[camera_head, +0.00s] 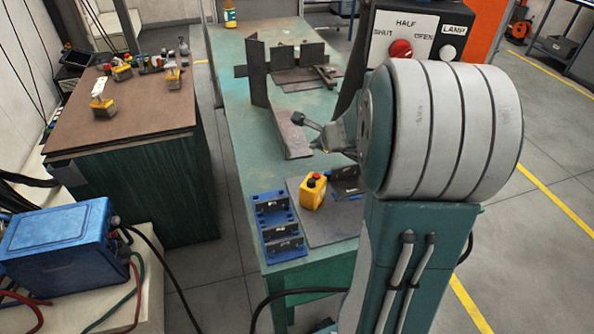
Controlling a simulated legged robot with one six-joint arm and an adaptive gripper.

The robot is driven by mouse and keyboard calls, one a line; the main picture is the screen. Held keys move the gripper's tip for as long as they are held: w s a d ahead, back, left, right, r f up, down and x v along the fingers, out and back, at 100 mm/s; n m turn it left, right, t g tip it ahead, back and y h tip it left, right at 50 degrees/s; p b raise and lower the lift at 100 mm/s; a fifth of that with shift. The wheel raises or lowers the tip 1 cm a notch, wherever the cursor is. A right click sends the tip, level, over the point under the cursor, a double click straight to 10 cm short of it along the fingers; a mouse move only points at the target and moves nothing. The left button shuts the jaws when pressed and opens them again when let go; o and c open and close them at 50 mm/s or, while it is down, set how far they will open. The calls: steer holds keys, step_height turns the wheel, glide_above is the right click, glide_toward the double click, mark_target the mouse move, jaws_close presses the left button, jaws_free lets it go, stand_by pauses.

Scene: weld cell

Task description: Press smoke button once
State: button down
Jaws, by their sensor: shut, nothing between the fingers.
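No button with a readable smoke label shows. A yellow block with a red top (313,192) stands on a dark plate at the near end of the green workbench. My gripper (308,131) juts out left of the big ribbed grey joint of my arm, above the workbench. It appears shut and empty, apart from panel and yellow block. The joint hides the area behind it, including the panel's lower edge.
The green workbench (226,69) carries upright steel plates (257,75) and a blue fixture (271,222). A brown-topped table (150,110) with yellow tools stands left. A blue machine (60,245) with cables is at lower left. Open floor lies right, beyond a yellow line.

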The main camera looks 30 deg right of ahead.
mark_target(318, 176)
steer(key=f, duration=0.3)
steer(key=shift+d+f+m, duration=0.3)
steer(key=shift+d+f, duration=0.05)
steer(key=shift+d, duration=0.05)
steer(key=f, duration=0.1)
steer(key=d+f, duration=0.1)
steer(key=f, duration=0.3)
steer(key=shift+d, duration=0.25)
steer(key=shift+a+f, duration=0.15)
steer(key=shift+f, duration=0.1)
steer(key=shift+a+f, duration=0.1)
steer(key=shift+a, duration=0.25)
steer(key=shift+d, duration=0.35)
steer(key=shift+a, duration=0.2)
